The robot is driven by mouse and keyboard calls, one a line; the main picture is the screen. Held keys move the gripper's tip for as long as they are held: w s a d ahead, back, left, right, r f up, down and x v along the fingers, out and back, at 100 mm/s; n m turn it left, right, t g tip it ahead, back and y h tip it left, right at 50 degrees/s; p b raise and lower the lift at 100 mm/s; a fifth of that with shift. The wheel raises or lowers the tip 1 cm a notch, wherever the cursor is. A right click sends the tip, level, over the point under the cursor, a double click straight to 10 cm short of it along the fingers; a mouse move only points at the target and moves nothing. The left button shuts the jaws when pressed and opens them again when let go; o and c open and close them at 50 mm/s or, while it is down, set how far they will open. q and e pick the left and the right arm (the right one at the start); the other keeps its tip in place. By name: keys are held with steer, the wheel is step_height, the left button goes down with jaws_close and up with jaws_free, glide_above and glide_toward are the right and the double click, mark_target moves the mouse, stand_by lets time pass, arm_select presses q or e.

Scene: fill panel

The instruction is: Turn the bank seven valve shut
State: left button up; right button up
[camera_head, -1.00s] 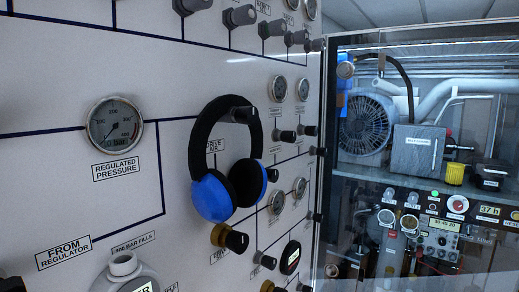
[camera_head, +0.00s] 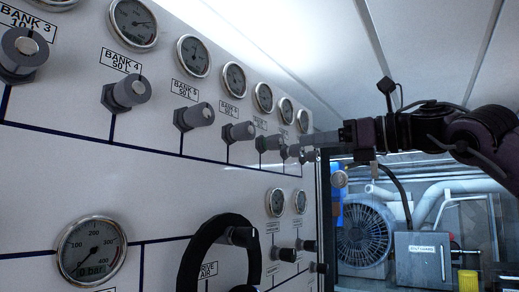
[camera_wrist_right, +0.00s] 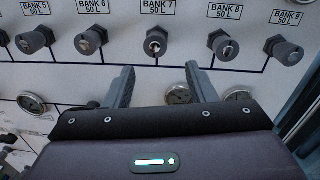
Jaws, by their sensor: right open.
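The bank seven valve (camera_wrist_right: 156,43) is a dark grey round knob under the label BANK 7 50 L in the right wrist view. In the head view it seems to be the small grey knob (camera_head: 268,143) just left of my right gripper. My right gripper (camera_wrist_right: 159,68) is open and empty, with its two fingers apart below and either side of that knob, not closed on it. In the head view the right gripper (camera_head: 308,143) reaches in from the right, close to the panel's far end, partly hiding the farther knobs. My left gripper is out of view.
Similar knobs for bank six (camera_wrist_right: 91,41) and bank eight (camera_wrist_right: 223,45) flank it closely. A row of gauges (camera_head: 193,56) runs above. Machinery (camera_head: 365,235) stands beyond the panel's right end.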

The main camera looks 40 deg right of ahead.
mark_target(281, 143)
steer(key=p+x, duration=0.1)
steer(key=x, duration=0.1)
steer(key=p+x, duration=0.1)
steer(key=x, duration=0.1)
steer(key=p+x, duration=0.2)
steer(key=shift+w+a+r, duration=0.25)
steer(key=shift+a, duration=0.15)
steer(key=shift+w+a+f, duration=0.1)
steer(key=shift+w+a, duration=0.1)
steer(key=shift+w, duration=0.2)
steer(key=shift+s+d, duration=0.1)
steer(key=shift+d, duration=0.05)
steer(key=shift+c, duration=0.3)
steer(key=c, duration=0.9)
